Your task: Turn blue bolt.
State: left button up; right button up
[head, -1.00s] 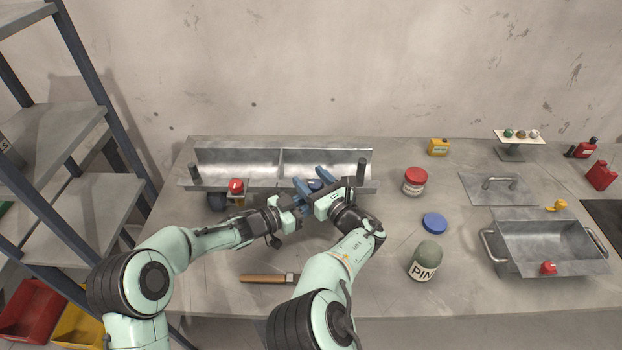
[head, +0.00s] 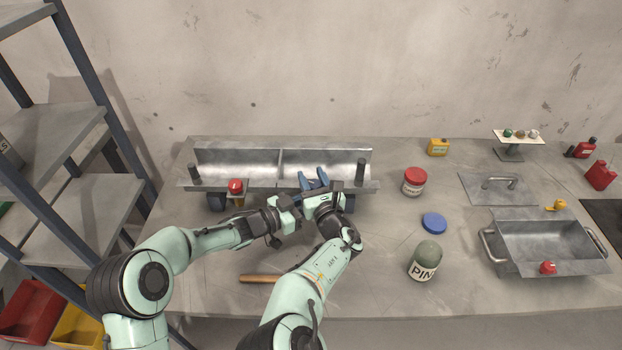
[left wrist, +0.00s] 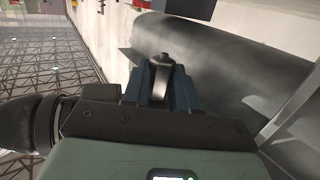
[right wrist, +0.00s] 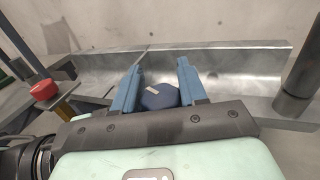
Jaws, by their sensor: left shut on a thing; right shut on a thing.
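The blue bolt (right wrist: 158,96) has a faceted head with a small pale mark. The bolt is mostly hidden by the fingers in the head view. My left gripper (left wrist: 166,82) is shut on a small grey metal piece (left wrist: 161,68) near the trough's front. I cannot tell what part it is.
A red knob (head: 236,186) stands left of the grippers. Dark posts (head: 360,172) rise at the trough's ends. A wooden handle (head: 258,279) lies near the front. A red-lidded jar (head: 414,181), blue disc (head: 434,223) and PIN jar (head: 425,262) stand to the right.

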jog(key=shift+d+m+t+h, duration=0.1)
jog(key=shift+m+t+h, duration=0.2)
jog(key=shift+m+h, duration=0.55)
jog(key=o, duration=1)
jog(key=v, duration=1.2)
